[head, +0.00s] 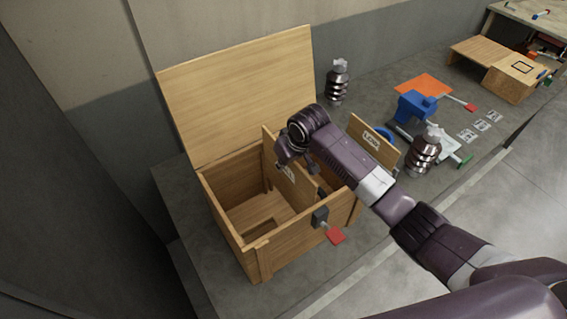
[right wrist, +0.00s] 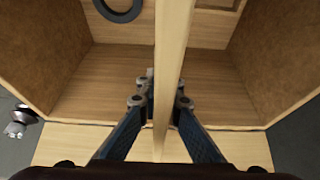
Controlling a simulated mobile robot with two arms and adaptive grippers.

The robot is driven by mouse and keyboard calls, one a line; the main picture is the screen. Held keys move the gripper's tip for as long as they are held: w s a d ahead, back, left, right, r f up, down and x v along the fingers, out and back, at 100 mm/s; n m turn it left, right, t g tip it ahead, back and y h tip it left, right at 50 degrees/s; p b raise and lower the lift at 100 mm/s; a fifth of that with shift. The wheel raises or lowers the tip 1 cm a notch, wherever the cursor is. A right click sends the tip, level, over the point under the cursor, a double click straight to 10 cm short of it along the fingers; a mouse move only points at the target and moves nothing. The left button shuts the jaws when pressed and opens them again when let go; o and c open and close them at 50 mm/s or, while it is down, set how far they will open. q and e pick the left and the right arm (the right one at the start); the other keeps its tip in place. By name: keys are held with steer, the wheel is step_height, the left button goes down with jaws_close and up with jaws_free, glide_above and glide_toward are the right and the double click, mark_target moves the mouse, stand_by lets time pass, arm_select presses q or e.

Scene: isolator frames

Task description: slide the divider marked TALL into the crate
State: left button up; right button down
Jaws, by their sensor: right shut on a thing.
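My right gripper (right wrist: 161,101) is shut on this divider, which shows edge-on in the right wrist view (right wrist: 172,45) between the fingers. Whether its edges sit in slots is hidden. A second panel marked LOW (head: 372,140) stands upright beyond the crate's right side. My left gripper is not in view.
Dark ribbed insulators (head: 337,85) stand behind and to the right (head: 423,152). A blue device (head: 413,107) and an orange sheet (head: 422,84) lie farther right.

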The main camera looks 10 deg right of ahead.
mark_target(292, 174)
steer(key=shift+f+b, duration=2.7)
steer(key=shift+f, duration=2.7)
steer(key=c, duration=2)
jaws_free()
steer(key=shift+c, duration=0.2)
steer(key=shift+f, duration=0.1)
steer(key=v, duration=1.2)
steer(key=shift+s, duration=0.1)
